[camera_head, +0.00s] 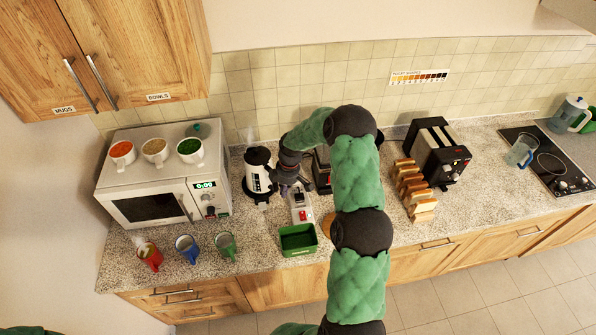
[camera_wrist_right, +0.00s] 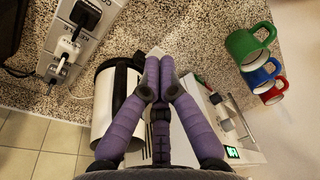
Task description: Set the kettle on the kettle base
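The white and black kettle (camera_head: 257,168) stands upright at the right side of the microwave. A black disc, the kettle base (camera_head: 256,197), shows beneath it; I cannot tell if they touch fully. My right gripper (camera_head: 289,184) is at the kettle's right side, on the handle side. In the right wrist view the fingertips (camera_wrist_right: 159,62) are close together, and the kettle (camera_wrist_right: 108,115) is right behind the left finger. My left gripper is out of view.
A white power strip (camera_head: 300,205) and a green tray (camera_head: 298,239) are close to my right gripper. The microwave (camera_head: 150,205) stands left of the kettle, with several mugs in front. The toaster (camera_head: 437,150) and bread rack (camera_head: 412,188) are beyond my right arm.

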